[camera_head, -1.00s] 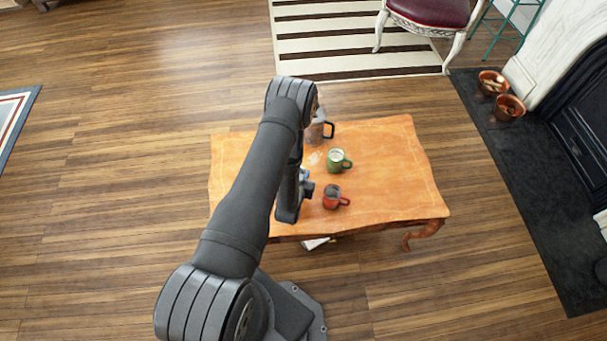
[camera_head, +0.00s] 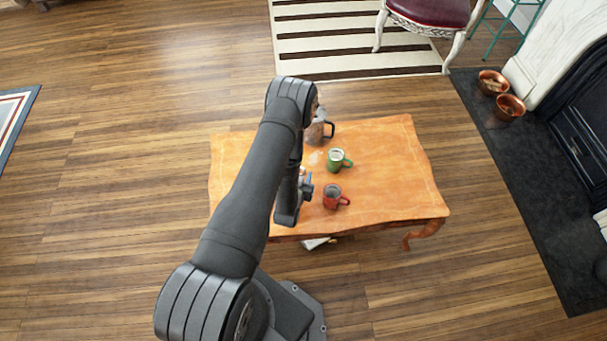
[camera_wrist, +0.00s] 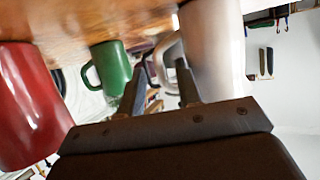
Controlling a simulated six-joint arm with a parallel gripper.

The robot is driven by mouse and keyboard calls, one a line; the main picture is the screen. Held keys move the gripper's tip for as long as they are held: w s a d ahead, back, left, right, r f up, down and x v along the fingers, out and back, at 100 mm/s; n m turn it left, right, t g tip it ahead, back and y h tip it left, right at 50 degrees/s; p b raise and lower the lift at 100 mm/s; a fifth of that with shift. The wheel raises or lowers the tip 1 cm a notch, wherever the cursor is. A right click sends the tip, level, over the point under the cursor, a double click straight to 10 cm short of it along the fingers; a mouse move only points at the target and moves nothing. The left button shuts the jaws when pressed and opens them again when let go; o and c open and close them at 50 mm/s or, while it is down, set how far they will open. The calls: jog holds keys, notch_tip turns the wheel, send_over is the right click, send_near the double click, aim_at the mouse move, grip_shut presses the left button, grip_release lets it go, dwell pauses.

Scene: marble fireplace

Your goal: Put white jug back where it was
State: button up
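In the wrist view, which is upside down, a pale jug (camera_wrist: 214,50) stands close on the right. Its light handle (camera_wrist: 163,62) points left and shows just past and between my fingertips. My gripper (camera_wrist: 160,82) is open, its two dark fingers apart; I cannot tell whether they touch the handle. In the head view, my gripper is mostly hidden by my arm, over the left part of the table. A greyish jug with a dark handle (camera_head: 318,131) shows at the table's back; I cannot tell whether it is the same jug.
A red mug (camera_head: 331,197) stands on the orange wooden table (camera_head: 390,180) just right of my gripper; it is large at the left of the wrist view (camera_wrist: 28,105). A green mug (camera_head: 337,160) stands farther back. The table's right half is clear.

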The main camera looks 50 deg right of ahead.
jog(key=v, duration=1)
jog(key=shift+s+a, duration=0.2)
jog(key=shift+a, duration=0.15)
jog(key=shift+r, duration=0.15)
jog(key=x, duration=1.2)
jog(key=shift+f, duration=0.2)
jog(key=shift+r, duration=0.2)
